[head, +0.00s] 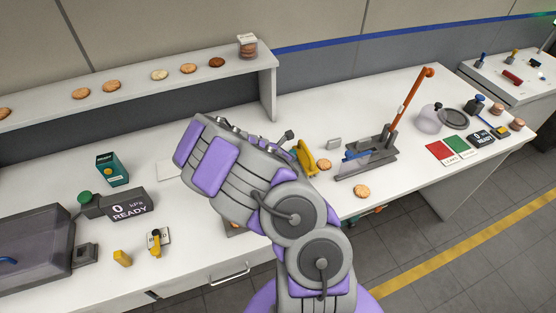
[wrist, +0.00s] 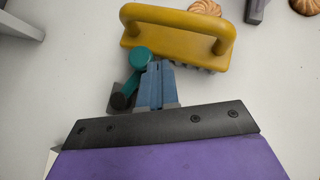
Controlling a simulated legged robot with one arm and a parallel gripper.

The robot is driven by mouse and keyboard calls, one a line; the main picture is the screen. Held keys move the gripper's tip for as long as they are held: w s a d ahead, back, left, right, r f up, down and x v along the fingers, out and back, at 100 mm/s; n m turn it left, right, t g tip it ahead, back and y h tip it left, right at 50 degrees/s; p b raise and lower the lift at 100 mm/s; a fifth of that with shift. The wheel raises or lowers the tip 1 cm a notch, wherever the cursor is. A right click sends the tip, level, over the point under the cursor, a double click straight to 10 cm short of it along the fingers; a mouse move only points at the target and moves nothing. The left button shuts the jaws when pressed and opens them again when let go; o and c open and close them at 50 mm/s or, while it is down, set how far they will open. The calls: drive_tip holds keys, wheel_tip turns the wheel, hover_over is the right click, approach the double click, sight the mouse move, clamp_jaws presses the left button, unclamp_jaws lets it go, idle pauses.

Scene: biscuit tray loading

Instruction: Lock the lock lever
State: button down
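In the wrist view, a small lever (wrist: 139,60) with a teal round end and a dark knob lies just left of my fingers, over a grey plate. It looks close to the left finger; I cannot tell whether they touch. My gripper (wrist: 156,68) points at the white tabletop, its blue fingers together with nothing visible between them. In the head view, my arm hides the fingers and this lever. A yellow lever (head: 156,245) on a labelled plate stands at the front left, well away from my gripper. I cannot tell which one is the lock lever.
A yellow-handled brush (wrist: 180,28) lies just beyond my fingertips. A press with an orange handle (head: 411,95) stands to the right, with biscuits (head: 361,191) nearby. A grey lidded box (head: 35,245) and a READY display (head: 128,207) are at the left. A biscuit shelf (head: 150,87) runs behind.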

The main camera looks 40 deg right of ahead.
drive_tip(key=shift+w+d, duration=0.1)
drive_tip(key=shift+d, duration=0.65)
idle(0.3)
